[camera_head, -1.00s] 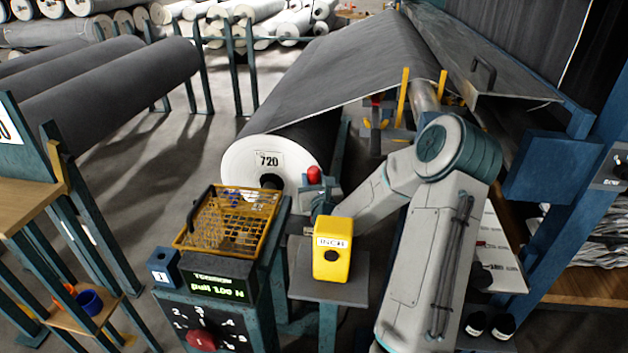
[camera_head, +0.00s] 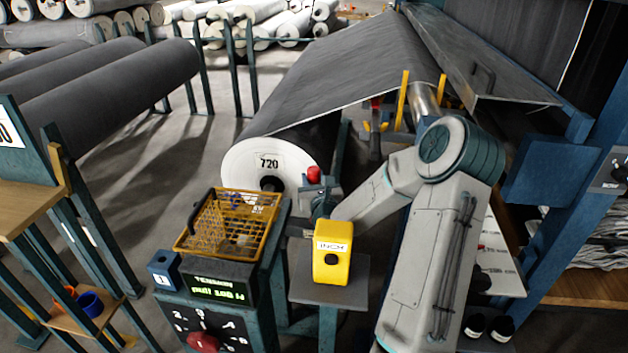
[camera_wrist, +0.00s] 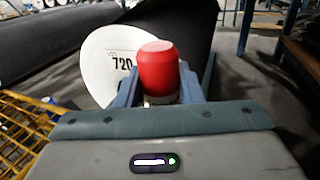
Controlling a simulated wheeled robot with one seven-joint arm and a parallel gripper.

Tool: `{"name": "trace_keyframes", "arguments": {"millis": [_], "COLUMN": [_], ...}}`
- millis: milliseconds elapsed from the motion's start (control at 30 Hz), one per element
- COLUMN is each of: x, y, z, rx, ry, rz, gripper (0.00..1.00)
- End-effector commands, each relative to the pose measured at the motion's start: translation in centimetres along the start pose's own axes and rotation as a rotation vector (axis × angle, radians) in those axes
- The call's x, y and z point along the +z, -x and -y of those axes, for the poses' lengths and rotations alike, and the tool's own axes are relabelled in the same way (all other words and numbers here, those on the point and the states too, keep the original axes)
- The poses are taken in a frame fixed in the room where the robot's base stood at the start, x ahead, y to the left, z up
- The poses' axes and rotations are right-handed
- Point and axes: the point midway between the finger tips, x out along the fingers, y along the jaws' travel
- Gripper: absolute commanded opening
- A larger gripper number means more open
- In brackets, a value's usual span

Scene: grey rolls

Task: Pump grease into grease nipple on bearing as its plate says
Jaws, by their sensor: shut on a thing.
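My gripper (camera_head: 318,192) is shut on a red-topped thing (camera_head: 314,174). In the wrist view, its red rounded cap (camera_wrist: 158,66) stands upright between my fingers, with a pale part below it. I cannot tell from its visible part what the whole thing is. Behind it is the white end of a dark roll (camera_head: 240,165), marked 720, with a dark core (camera_head: 272,184). My gripper is just right of this core, in front of the roll; I cannot tell if anything touches. No grease nipple or bearing plate can be made out.
A yellow box marked INCH (camera_head: 332,262) stands on a grey stand in front of my gripper. A yellow wire basket (camera_head: 265,210) is at its left, above a dark panel with a green display (camera_head: 219,289). Dark rolls (camera_head: 110,90) lie on racks at the left.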

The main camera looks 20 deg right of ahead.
Motion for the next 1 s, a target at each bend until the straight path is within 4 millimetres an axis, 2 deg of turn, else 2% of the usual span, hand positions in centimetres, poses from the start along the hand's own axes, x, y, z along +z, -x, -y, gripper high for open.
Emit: {"name": "trace_keyframes", "arguments": {"millis": [1000], "x": [-0.76], "y": [-0.05], "z": [0.01], "rx": [0.000], "ry": [0.000], "rz": [0.003], "gripper": [0.11]}}
